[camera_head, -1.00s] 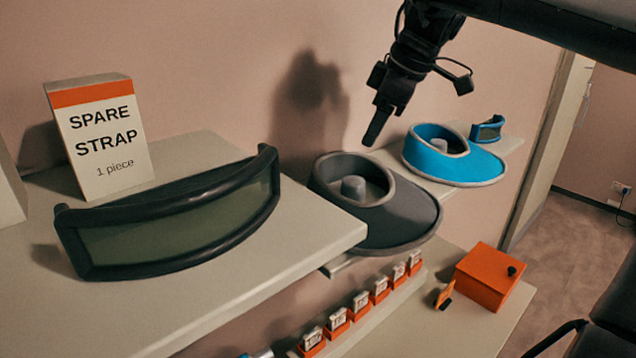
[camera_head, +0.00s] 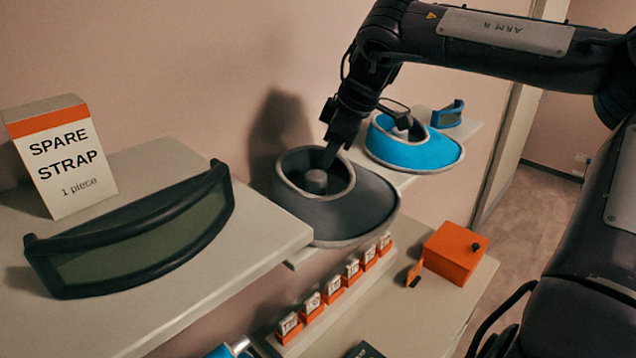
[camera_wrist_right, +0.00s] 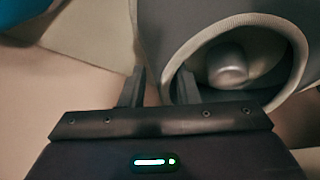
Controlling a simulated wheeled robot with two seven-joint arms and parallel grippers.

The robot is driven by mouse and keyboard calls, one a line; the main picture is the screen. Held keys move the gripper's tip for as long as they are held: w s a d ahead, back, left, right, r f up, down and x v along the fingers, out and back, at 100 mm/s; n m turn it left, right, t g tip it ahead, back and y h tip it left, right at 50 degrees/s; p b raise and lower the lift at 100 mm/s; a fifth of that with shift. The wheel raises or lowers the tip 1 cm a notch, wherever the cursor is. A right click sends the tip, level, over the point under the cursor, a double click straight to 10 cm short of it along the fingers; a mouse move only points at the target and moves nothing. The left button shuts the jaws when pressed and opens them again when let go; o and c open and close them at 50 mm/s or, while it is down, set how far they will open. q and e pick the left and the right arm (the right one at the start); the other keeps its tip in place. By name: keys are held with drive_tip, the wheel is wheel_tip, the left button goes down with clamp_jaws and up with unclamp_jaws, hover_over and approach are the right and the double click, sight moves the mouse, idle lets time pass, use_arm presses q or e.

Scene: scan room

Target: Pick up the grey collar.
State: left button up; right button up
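The grey collar (camera_head: 352,212) has a dark grey body, a lighter rim, a round opening and a flared front. It sits on its stand, whose grey knob (camera_head: 315,181) shows inside the opening. My right gripper (camera_head: 331,150) reaches down to the collar's back rim. In the right wrist view the right gripper (camera_wrist_right: 161,88) is open, one finger outside the collar (camera_wrist_right: 163,62) and the other at its opening, with the rim between them. Whether either finger touches is unclear. My left gripper is not in view.
A blue collar (camera_head: 420,153) stands just behind to the right. A dark-framed visor (camera_head: 140,235) and a spare strap box (camera_head: 66,165) occupy the left shelf (camera_head: 180,320). Below are several orange-based tags (camera_head: 332,288) and an orange box (camera_head: 454,253).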

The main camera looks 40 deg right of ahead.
drive_tip(key=shift+w, duration=0.1)
clamp_jaws()
